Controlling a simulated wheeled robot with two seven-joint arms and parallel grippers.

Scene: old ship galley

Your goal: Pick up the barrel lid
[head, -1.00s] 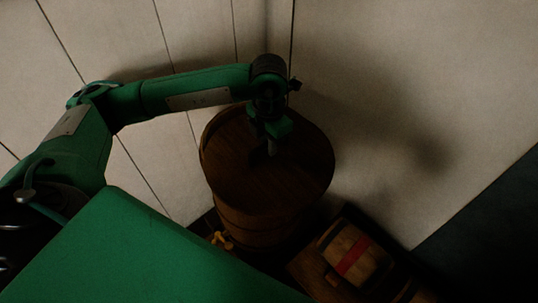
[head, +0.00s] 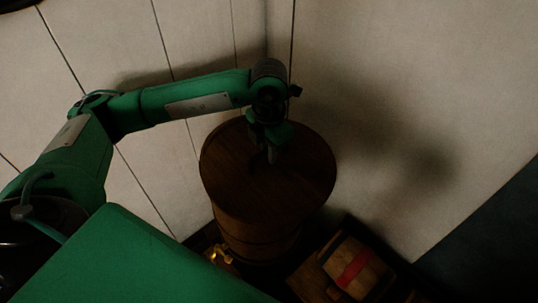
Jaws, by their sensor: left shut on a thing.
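The barrel lid (head: 235,178) is a round dark-brown wooden disc at the top of a large upright wooden barrel (head: 255,240) in the corner. My left gripper (head: 271,158) points down at the middle of the lid and is shut on it, apparently at a small handle that the fingers and shadow hide. The lid overlaps the barrel's top in this view, and I cannot tell how large any gap beneath it is. My right gripper is not in view.
Pale panelled walls (head: 370,90) meet close behind the barrel. A small cask with a red band (head: 353,268) lies at the lower right. A brass-coloured tap (head: 220,255) shows low on the left of the barrel.

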